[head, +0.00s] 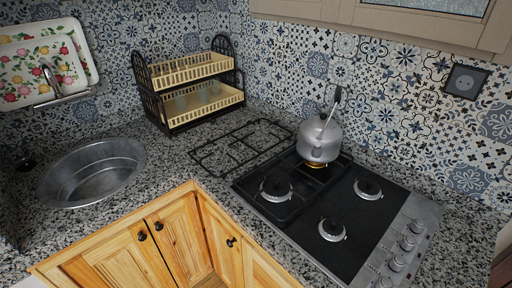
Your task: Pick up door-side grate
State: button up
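A black wire grate (241,146) lies flat on the granite counter, between the dish rack and the hob. A second dark grate (322,176) seems to sit on the left half of the black hob (309,228), under the kettle and around the near-left burner. Its bars are hard to make out against the hob. The right half of the hob shows two bare burners with no grate over them. No room door is in view, so I cannot tell which grate is door-side. My gripper is not in view.
A steel kettle (319,139) stands on the far-left burner, with an orange glow beneath it. A two-tier dish rack (195,85) holds cups behind the loose grate. A round sink (92,172) is at left. Control knobs (397,262) line the hob's right edge. Wooden cabinets (165,240) are below.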

aim_at(209, 142)
jog(key=i+j+z, duration=0.1)
jog(key=i+j, duration=0.3)
jog(key=j, duration=0.25)
jog(key=i+j+z, duration=0.15)
jog(key=j, duration=0.2)
jog(key=i+j, duration=0.2)
jog(key=j, duration=0.15)
jog(key=i+j+z, duration=0.15)
jog(key=j, duration=0.2)
jog(key=i+j, duration=0.2)
jog(key=j, duration=0.2)
jog(key=i+j+z, duration=0.15)
jog(key=j, duration=0.25)
